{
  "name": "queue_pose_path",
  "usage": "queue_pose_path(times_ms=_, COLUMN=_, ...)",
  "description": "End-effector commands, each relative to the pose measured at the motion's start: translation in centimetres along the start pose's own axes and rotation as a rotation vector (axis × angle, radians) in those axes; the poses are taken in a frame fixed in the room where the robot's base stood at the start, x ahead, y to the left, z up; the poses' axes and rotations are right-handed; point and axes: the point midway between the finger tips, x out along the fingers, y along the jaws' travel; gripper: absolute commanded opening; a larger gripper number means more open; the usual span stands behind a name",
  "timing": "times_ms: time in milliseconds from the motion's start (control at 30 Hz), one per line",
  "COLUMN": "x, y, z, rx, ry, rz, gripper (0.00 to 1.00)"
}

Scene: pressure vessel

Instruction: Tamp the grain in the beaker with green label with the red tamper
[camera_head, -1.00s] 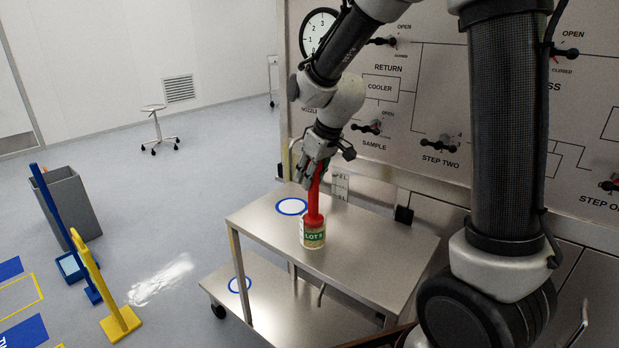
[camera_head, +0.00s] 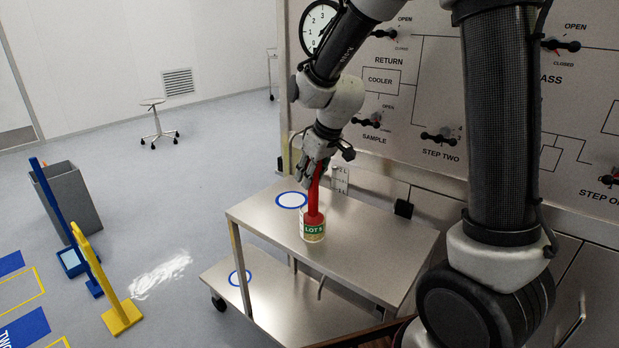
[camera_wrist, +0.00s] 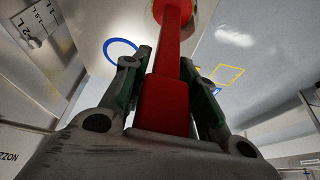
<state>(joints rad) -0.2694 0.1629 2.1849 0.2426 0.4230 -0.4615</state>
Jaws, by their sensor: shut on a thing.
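The beaker with the green label (camera_head: 313,230) stands upright on the top shelf of the steel cart, its label reading LOT and a digit. The red tamper (camera_head: 315,192) stands nearly upright, slightly tilted, with its lower end in the beaker's mouth. My gripper (camera_head: 314,172) is shut on the tamper's handle above the beaker. In the wrist view the red tamper (camera_wrist: 167,95) runs between the two fingers toward the beaker (camera_wrist: 187,8), seen only in part at the top edge. The grain's surface is hidden by the tamper.
A valve panel (camera_head: 430,95) stands behind the cart. A grey bin (camera_head: 75,205) and a yellow stand (camera_head: 120,315) are on the floor at left.

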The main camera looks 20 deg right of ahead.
Motion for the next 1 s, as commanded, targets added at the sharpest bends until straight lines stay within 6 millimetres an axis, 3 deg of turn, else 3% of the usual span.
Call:
queue_pose_path(times_ms=200, x=-1.6, y=0.0, z=-0.7, rx=-0.001, ry=0.003, rz=0.002, gripper=0.00)
queue_pose_path(times_ms=467, x=-1.6, y=0.0, z=-0.7, rx=-0.001, ry=0.002, rz=0.001, gripper=0.00)
queue_pose_path(times_ms=1000, x=1.0, y=0.0, z=0.4, rx=-0.001, ry=0.001, rz=0.001, gripper=0.00)
